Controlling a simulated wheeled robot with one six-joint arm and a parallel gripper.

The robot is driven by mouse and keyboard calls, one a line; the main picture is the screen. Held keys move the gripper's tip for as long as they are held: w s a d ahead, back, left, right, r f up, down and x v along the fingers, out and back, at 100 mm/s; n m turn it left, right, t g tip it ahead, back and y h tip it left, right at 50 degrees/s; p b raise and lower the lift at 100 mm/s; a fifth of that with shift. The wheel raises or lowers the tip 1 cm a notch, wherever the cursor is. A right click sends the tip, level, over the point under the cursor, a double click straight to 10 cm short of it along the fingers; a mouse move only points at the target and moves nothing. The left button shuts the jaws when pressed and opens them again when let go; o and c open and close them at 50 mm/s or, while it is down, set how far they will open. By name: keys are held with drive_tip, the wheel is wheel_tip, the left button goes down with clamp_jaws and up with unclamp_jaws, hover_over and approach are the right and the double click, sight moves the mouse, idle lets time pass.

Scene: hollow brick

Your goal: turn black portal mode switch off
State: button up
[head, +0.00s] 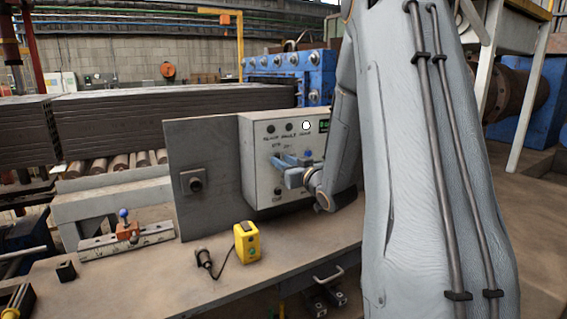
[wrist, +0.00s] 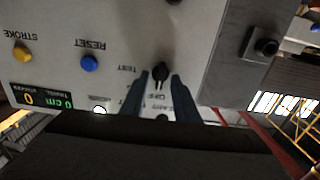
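The black mode switch (wrist: 160,72) is a small knob on the face of a light grey control box (head: 262,187). The wrist view shows it upside down, with printed labels around it. One reads TEST; the others are partly covered by my fingers. A pale line on the knob runs down in that picture; its exact setting is hard to tell. My gripper (wrist: 160,77) has one blue finger on each side of the knob, with a thin gap visible, so it looks open. In the head view my gripper (head: 283,168) is at the box front and hides the knob.
Near the knob are a blue RESET button (wrist: 89,63), a yellow STROKE button (wrist: 22,54) and a lit display (wrist: 42,98). A grey panel (head: 197,215) stands left of the box.

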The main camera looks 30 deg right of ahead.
drive_tip(key=s+b, duration=0.1)
drive_tip(key=s, duration=0.6)
drive_tip(key=shift+s+d+b, duration=0.15)
drive_tip(key=shift+s+b, duration=0.2)
drive_tip(key=shift+s, duration=0.05)
drive_tip(key=shift+f, duration=0.1)
drive_tip(key=s+a+f+m+g+h, duration=0.1)
drive_tip(key=s+a+f+g, duration=0.1)
drive_tip(key=a+f+g, duration=0.3)
drive_tip(key=s+a+f+g+h, duration=0.1)
drive_tip(key=s+a+f+g, duration=0.15)
drive_tip(key=f, duration=0.45)
drive_tip(key=s+a+f+g, duration=0.2)
drive_tip(key=s+a+g, duration=0.1)
drive_tip(key=s, duration=0.3)
drive_tip(key=s+a+f+g+y, duration=0.1)
drive_tip(key=s+a+f+g, duration=0.1)
drive_tip(key=s+a, duration=0.3)
drive_tip(key=s+a+f+g, duration=0.2)
drive_tip(key=s+a+g, duration=0.3)
drive_tip(key=s, duration=0.4)
drive_tip(key=shift+f, duration=0.4)
